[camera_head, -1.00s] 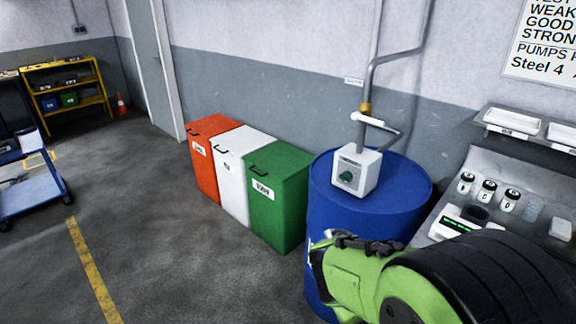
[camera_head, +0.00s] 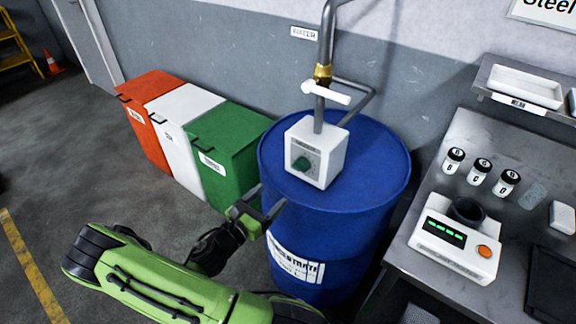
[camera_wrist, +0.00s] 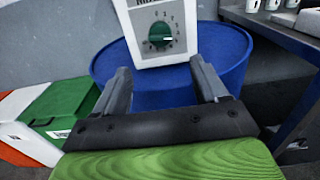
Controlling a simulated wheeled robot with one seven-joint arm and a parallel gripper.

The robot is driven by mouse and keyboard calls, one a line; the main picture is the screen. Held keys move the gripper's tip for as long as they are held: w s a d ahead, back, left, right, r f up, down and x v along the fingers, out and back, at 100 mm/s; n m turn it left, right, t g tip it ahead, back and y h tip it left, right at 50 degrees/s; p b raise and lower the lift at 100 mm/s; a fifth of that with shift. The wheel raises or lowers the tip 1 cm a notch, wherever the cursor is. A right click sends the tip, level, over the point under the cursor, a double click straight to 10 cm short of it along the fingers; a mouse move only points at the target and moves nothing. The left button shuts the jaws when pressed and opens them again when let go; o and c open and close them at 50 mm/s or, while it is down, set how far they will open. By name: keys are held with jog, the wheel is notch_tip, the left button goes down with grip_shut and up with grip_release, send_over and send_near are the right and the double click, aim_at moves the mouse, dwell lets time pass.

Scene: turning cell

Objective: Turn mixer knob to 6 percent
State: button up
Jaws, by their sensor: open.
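The mixer is a white box (camera_head: 325,160) on top of a blue drum (camera_head: 384,165), with a pipe rising from it. Its green knob (camera_head: 301,164) is on the front face, ringed by a number scale. In the wrist view the knob (camera_wrist: 160,36) shows a pale pointer mark toward the right; the exact reading is too small to tell. My gripper (camera_head: 264,206) is open and empty, left of the drum and below the knob, apart from both. In the wrist view my gripper's fingers (camera_wrist: 162,80) are spread, with the knob beyond and above them.
Red, white (camera_head: 180,120) and green (camera_head: 228,150) bins stand left of the drum. At right, a steel bench (camera_head: 400,262) holds a scale (camera_head: 455,248) and several small jars. A pipe (camera_head: 328,45) with a white handle (camera_head: 325,93) rises above the mixer. Floor at left is open.

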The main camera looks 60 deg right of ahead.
aim_at(298, 169)
jog(key=d, duration=0.4)
jog(key=s+d, duration=0.1)
jog(key=d, duration=0.4)
jog(key=s+d, duration=0.1)
jog(key=d, duration=0.3)
jog(key=shift+s+d+f+b, duration=0.1)
jog(key=shift+d+b, duration=0.05)
jog(key=shift+b, duration=0.2)
jog(key=c, duration=1)
jog(key=shift+c, duration=0.2)
jog(key=shift+m, duration=0.4)
jog(key=m+b, duration=0.1)
jog(key=m, duration=0.3)
jog(key=shift+f, duration=0.1)
jog(key=shift+m+b, duration=1.1)
jog(key=shift+m, duration=1.4)
jog(key=o, duration=1)
